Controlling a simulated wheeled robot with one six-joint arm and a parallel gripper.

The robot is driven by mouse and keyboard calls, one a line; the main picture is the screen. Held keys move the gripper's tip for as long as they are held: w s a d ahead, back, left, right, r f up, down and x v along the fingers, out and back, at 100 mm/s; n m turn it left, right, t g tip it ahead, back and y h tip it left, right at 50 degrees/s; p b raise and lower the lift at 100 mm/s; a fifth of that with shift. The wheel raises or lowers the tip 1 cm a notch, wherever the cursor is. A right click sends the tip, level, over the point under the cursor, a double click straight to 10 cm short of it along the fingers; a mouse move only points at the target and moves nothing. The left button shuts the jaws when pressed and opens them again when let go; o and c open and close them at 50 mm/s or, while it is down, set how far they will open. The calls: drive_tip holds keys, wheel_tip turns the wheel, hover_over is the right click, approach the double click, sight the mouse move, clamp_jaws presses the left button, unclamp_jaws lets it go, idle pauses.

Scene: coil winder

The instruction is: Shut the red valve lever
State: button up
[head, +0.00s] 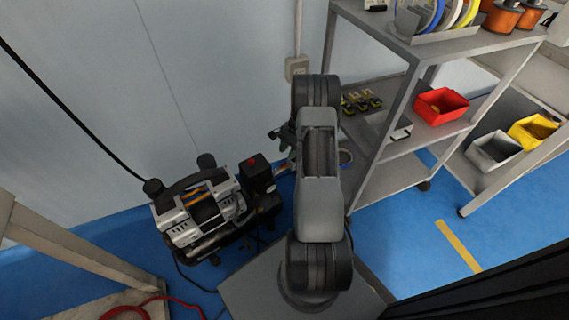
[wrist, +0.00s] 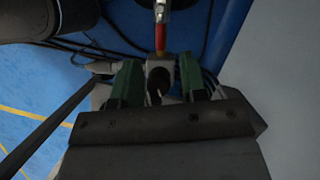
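In the wrist view a short red lever (wrist: 160,38) shows at the top middle, with a bright metal part (wrist: 161,10) at its upper end. Its lower end meets a grey metal fitting (wrist: 159,77) that shows between my fingers. My gripper (wrist: 160,72) has two green-padded fingers, spread apart, one on each side of the fitting. I cannot tell whether either finger touches it. In the head view my gripper (head: 283,135) is partly hidden by my arm, near the wall above the compressor. The red lever cannot be made out there.
A compressor (head: 198,212) with a black box stands on the blue floor. Right of my arm is a grey shelf (head: 400,170) with a red bin (head: 441,106). A wall outlet (head: 297,68) is behind. Dark cables (wrist: 110,45) run near my fingers.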

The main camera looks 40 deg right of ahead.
sight(283, 164)
drive_tip(key=shift+b+x, duration=0.7)
drive_tip(key=shift+x, duration=1.75)
drive_tip(key=shift+c, duration=0.4)
clamp_jaws()
